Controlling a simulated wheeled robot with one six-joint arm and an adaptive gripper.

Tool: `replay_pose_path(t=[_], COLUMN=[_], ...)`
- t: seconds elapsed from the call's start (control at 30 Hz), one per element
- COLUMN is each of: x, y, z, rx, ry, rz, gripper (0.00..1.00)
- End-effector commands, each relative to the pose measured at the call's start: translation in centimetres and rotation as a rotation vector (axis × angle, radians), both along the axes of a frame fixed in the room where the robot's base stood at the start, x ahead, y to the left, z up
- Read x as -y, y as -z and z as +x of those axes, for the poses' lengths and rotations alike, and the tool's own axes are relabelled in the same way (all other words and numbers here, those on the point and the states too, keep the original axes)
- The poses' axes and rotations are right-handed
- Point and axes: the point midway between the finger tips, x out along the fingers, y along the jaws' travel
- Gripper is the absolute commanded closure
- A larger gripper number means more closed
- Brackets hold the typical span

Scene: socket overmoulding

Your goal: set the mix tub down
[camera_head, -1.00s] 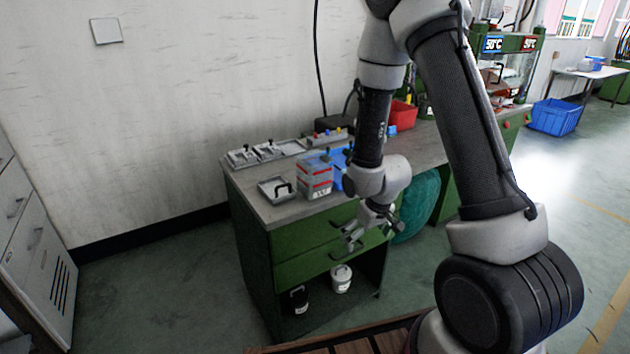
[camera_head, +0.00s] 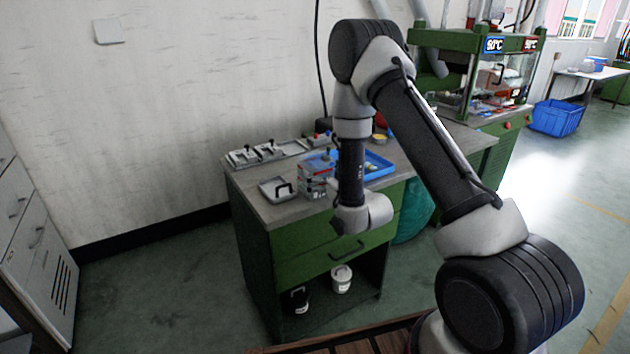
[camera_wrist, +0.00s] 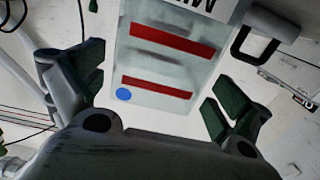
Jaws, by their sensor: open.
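A clear tub with red bands, a blue dot and a partly cut-off white label reading "MI" (camera_wrist: 165,60) fills the upper middle of the wrist view. I take it for the mix tub. My gripper (camera_wrist: 155,95) is open, with dark green finger pads left and right of the tub; a gap shows on each side and I see no contact. In the head view a red-banded clear tub or stack (camera_head: 313,183) stands on the bench, partly hidden by my arm. My gripper's fingers are hidden behind my wrist there.
A metal plate with a black handle (camera_head: 276,190) lies left of the tub; its handle also shows in the wrist view (camera_wrist: 264,32). A blue tray (camera_head: 380,165) lies behind my arm. More handled plates (camera_head: 257,153) are at the back. Bare bench (camera_head: 245,187) shows at the left.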

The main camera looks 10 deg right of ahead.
Motion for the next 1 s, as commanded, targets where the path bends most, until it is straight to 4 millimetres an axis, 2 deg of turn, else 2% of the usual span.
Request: replay_pose_path(t=[0.23,0.53,0.77,0.87,0.9,1.0], x=[-1.1,-1.3,-1.2,-1.3,-1.3,-1.3], y=[0.0,0.1,0.1,0.1,0.1,0.1], z=[3.6,4.2,4.2,4.2,4.2,4.2], rx=[0.001,-0.001,-0.001,-0.002,-0.001,-0.002], ry=[0.000,0.000,0.000,0.000,0.000,0.000], rz=[0.000,0.001,0.001,0.000,0.001,0.000], gripper=[0.00,0.00,0.42,0.43,0.47,0.47])
